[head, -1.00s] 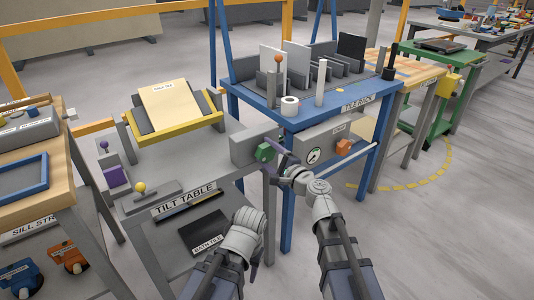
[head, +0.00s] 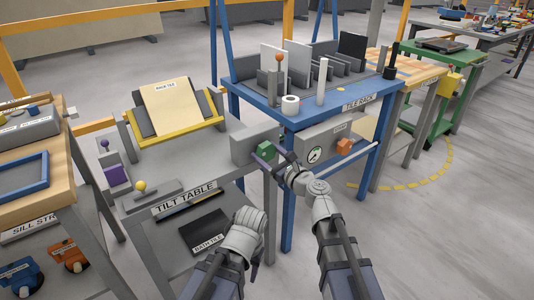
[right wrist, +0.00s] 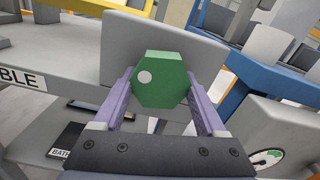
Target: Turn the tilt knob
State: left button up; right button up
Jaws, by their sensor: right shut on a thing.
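The tilt knob (head: 266,149) is a green six-sided knob on a grey box (head: 240,150) at the right end of the tilt table (head: 150,217). In the right wrist view the knob (right wrist: 164,80) shows a white dot left of its middle. My right gripper (head: 267,155) is shut on the knob, with one purple finger on each side of it. The table's yellow-edged platform (head: 181,135) is tilted and carries a cream tile (head: 172,107). My left gripper (head: 251,250) is low in front of the table, seen from behind; its fingers are mostly hidden.
The blue tile rack (head: 358,107) stands right behind the knob, with a gauge (head: 314,154) and an orange knob (head: 344,146) on its front. A yellow-ball lever (head: 140,187) and a purple block (head: 116,174) are on the tilt table. Open floor lies to the right.

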jog(key=m, duration=0.4)
jog(key=shift+s+a+m, duration=0.1)
jog(key=shift+s+m, duration=0.05)
jog(key=shift+m, duration=0.15)
jog(key=m, duration=0.4)
jog(key=shift+a+m, duration=0.1)
jog(key=shift+m, duration=0.2)
jog(key=m, duration=0.4)
jog(key=shift+s+r+m, duration=0.1)
jog(key=shift+m, duration=0.2)
jog(key=shift+a+m, duration=0.1)
jog(key=shift+m, duration=1.9)
jog(key=o, duration=1.3)
jog(key=shift+r, duration=0.1)
